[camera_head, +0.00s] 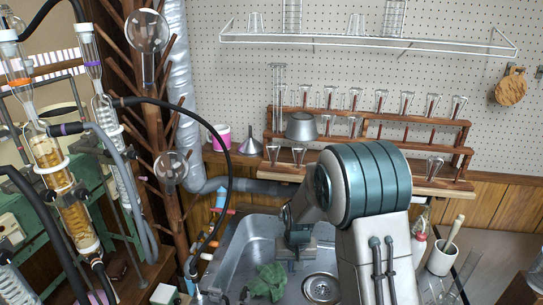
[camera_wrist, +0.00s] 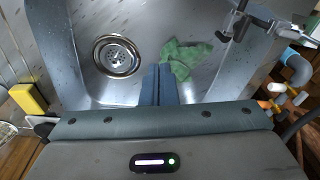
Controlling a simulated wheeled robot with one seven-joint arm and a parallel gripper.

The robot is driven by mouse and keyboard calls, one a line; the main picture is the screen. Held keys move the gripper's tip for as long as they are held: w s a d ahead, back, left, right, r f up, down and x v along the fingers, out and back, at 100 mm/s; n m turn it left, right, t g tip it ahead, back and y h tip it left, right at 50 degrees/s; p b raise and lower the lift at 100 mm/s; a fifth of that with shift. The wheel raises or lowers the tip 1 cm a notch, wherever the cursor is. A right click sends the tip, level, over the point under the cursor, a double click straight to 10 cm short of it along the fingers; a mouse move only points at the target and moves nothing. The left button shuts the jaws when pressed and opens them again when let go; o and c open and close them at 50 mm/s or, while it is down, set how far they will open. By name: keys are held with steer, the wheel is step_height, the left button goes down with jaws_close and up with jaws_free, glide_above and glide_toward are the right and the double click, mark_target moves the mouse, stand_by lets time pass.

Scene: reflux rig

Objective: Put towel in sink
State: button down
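The green towel (camera_head: 268,281) lies crumpled on the floor of the metal sink (camera_head: 246,243), left of the drain. In the wrist view the towel (camera_wrist: 186,60) lies just beyond and to the right of my fingertips, with the drain to the left. My gripper (camera_head: 297,262) points down into the sink, above and to the right of the towel. In the wrist view my gripper's fingers (camera_wrist: 159,70) are together, with no cloth seen between them. The fingers overlap the towel's near edge in that view; I cannot tell whether they touch it.
A rack of glass funnels (camera_head: 370,125) and a pink mug (camera_head: 219,137) stand behind the sink. Tall glassware with hoses (camera_head: 60,170) stands at the left. A white pot with a pestle (camera_head: 441,258) is at the right. A clamp (camera_wrist: 240,22) reaches over the sink edge.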

steer(key=s+d+r+t, duration=0.1)
steer(key=s+d+r, duration=0.3)
steer(key=s+r, duration=0.6)
steer(key=s+d+r+t, duration=0.1)
steer(key=s+d+r, duration=0.3)
steer(key=s+r, duration=0.6)
steer(key=s, duration=0.4)
steer(key=shift+s+d+r, duration=0.2)
steer(key=shift+s+d, duration=0.15)
steer(key=shift+d, duration=0.05)
